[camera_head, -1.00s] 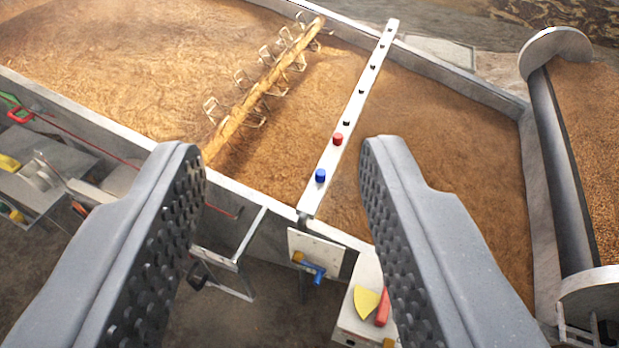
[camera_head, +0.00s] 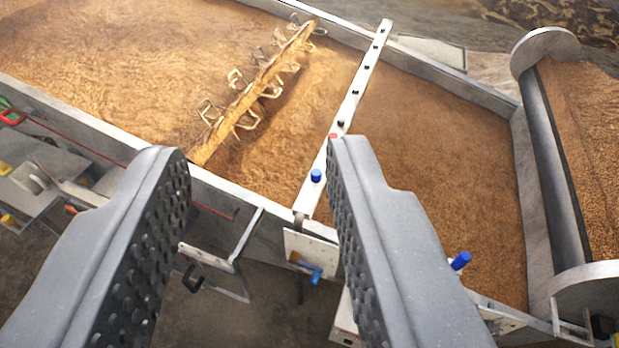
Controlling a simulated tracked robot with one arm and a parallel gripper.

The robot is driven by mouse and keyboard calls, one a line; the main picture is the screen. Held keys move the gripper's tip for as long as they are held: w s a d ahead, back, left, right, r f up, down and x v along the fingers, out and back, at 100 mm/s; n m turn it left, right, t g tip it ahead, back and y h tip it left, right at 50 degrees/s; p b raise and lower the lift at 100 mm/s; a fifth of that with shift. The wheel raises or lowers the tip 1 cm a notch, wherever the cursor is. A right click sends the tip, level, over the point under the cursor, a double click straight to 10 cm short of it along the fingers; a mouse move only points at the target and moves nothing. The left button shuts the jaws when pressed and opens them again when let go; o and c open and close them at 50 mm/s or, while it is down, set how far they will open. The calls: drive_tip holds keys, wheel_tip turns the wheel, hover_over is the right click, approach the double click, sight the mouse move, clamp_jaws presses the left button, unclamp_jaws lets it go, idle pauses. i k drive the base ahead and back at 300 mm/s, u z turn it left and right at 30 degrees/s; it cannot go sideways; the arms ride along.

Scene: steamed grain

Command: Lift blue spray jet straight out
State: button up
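The blue spray jet (camera_head: 316,175) is a small blue cap standing upright near the close end of the white spray bar (camera_head: 347,105). In the picture it shows between my two fingertips, nearer the right one. My gripper (camera_head: 258,150) is open, with a wide empty gap, and its fingers do not visibly touch the jet. How far the fingertips are from it in depth I cannot tell. Several small dark fittings line the bar farther away.
The bar spans a walled trough of brown grain (camera_head: 440,150). A hooked rake shaft (camera_head: 258,90) lies left of it. A large roller (camera_head: 555,160) stands at right. Another blue cap (camera_head: 460,261) is beside the right finger. A blue-and-yellow tool (camera_head: 308,268) sits below the bar.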

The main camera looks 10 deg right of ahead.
sight(316, 174)
drive_tip(key=u, duration=2.15)
drive_tip(key=i, duration=1.2)
drive_tip(key=z, duration=3.1)
drive_tip(key=i, duration=0.9)
